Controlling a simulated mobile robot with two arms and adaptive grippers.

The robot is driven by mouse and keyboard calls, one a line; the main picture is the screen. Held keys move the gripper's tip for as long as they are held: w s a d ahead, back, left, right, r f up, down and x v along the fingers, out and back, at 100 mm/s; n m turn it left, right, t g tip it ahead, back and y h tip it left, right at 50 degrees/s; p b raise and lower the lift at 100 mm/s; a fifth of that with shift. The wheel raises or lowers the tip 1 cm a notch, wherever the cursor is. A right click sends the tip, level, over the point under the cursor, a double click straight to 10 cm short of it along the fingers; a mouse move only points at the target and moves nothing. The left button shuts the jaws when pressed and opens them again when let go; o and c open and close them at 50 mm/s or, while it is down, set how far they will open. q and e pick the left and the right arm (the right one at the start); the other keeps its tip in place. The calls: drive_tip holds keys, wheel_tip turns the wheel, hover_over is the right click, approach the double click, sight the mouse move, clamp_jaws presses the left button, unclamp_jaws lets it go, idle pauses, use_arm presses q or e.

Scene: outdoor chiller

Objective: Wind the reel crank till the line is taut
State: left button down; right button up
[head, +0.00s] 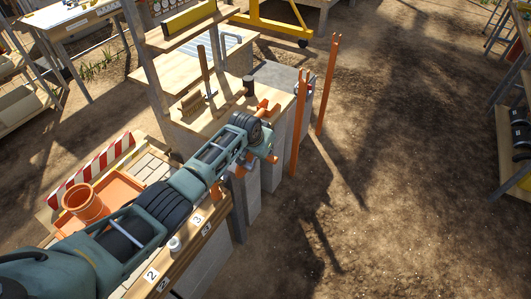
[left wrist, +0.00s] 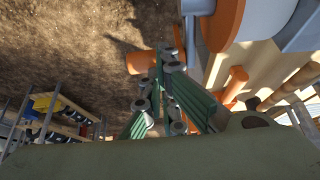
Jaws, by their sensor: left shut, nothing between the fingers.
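In the left wrist view, an orange reel flange (left wrist: 226,22) with a pale grey drum (left wrist: 268,18) stands at the top right. A grey bar (left wrist: 189,40), which looks like the crank arm, hangs beside the flange. An orange peg (left wrist: 140,61), perhaps the crank handle, lies just left of the fingertips. My left gripper (left wrist: 162,82) is shut and empty, close to these parts; contact cannot be told. In the head view my left arm reaches over the bench to the gripper (head: 262,143), hiding most of the reel. The line cannot be made out.
Orange posts (head: 299,125) stand right of the reel area. A brush (head: 190,103) and dark cup (head: 248,86) are on the wooden bench behind. An orange pot (head: 86,204) sits left of my arm. Bare ground on the right is open.

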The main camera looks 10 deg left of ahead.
use_arm(q)
drive_tip(key=shift+w+d+f+g, duration=0.1)
drive_tip(key=shift+w+g, duration=0.05)
drive_tip(key=shift+g, duration=0.25)
drive_tip(key=shift+f+b, duration=0.25)
drive_tip(key=shift+b, duration=0.05)
drive_tip(key=shift+w+f+b, duration=0.4)
drive_tip(key=shift+f+b, duration=0.05)
drive_tip(key=shift+b, duration=0.5)
drive_tip(key=shift+w+d+f+b, duration=0.3)
drive_tip(key=shift+w+f+b, duration=0.25)
drive_tip(key=shift+b, duration=0.65)
